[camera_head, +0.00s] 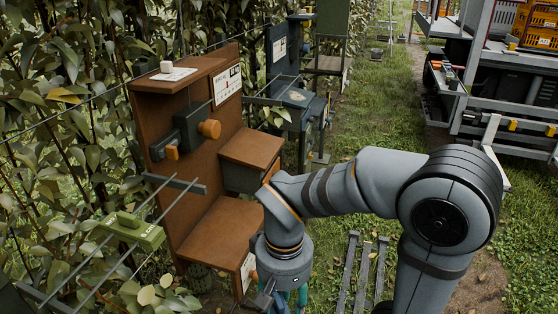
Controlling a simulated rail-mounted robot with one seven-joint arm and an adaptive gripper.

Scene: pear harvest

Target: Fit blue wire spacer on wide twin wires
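My gripper (280,300) is at the bottom edge, below my grey wrist, and mostly cut off. Something teal-blue (301,297) shows beside its fingers; I cannot tell whether it is the blue wire spacer or part of the gripper. Whether the fingers are open or shut is hidden. Twin wires (172,207) run from the lower left to a dark crossbar (176,183) on the brown station. I cannot tell which wire pair is the wide one.
The brown station (192,205) has a shelf, a box and an orange knob (209,129). A dark blue station (293,95) stands behind it. Leafy foliage fills the left. Grey rails (362,275) lie on the grass. A cart with an orange crate (537,25) stands at upper right.

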